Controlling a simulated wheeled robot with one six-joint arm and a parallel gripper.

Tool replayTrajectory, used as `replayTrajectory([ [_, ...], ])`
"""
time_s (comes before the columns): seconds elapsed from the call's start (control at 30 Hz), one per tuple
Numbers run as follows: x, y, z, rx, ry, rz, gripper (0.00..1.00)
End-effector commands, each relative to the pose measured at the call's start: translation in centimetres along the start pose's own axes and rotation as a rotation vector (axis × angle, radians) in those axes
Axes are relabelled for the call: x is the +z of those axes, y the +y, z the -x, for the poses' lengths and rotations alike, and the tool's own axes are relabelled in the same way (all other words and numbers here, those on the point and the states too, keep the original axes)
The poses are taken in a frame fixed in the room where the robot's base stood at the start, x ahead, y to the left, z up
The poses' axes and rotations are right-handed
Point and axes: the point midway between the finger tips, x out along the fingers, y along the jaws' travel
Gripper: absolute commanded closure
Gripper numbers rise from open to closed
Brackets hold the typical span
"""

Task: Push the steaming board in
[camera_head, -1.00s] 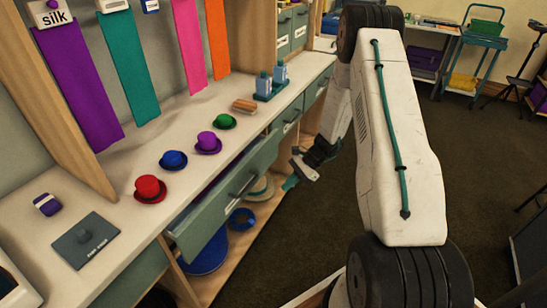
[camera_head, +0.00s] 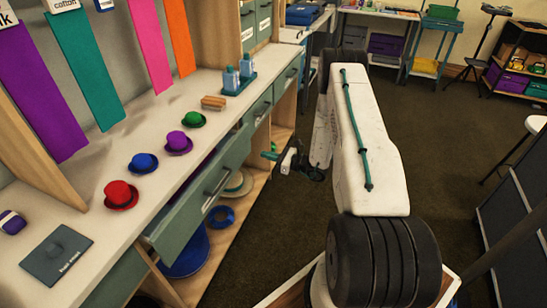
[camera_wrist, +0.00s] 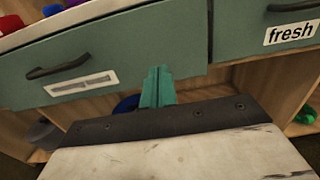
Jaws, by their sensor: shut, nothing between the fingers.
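A green pull-out front (camera_head: 200,205) with a dark handle stands out from under the counter; this looks like the steaming board's front, with a strip of purple showing behind it. In the wrist view the left front (camera_wrist: 110,65) has a dark handle and a pale label that I cannot read. My gripper (camera_head: 272,156) is shut and empty, to the right of the pulled-out front. Its teal fingers (camera_wrist: 157,85) overlap that front's lower right part in the wrist view; I cannot tell if they touch.
Red (camera_head: 121,194), blue (camera_head: 143,162), purple (camera_head: 179,142) and green (camera_head: 194,118) hats sit on the counter. A grey plate (camera_head: 55,258) lies at the near left. Right of the pull-out is a front labelled "fresh" (camera_wrist: 290,34).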

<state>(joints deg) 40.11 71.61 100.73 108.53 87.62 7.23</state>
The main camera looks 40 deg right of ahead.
Motion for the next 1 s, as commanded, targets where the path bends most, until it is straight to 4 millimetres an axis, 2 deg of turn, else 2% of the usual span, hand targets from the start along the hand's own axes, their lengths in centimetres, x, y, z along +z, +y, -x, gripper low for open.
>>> replayTrajectory([
  [0.03,0.0,0.1,-1.3,0.004,0.0,0.0,1.0],
  [0.2,0.0,0.1,-4.8,0.004,0.001,0.0,1.0],
  [0.4,0.0,0.1,-7.6,0.003,0.0,0.001,1.0],
  [0.57,0.0,0.1,-8.6,0.002,0.001,-0.001,1.0],
  [1.0,0.0,0.1,-9.2,0.002,0.002,0.0,1.0],
])
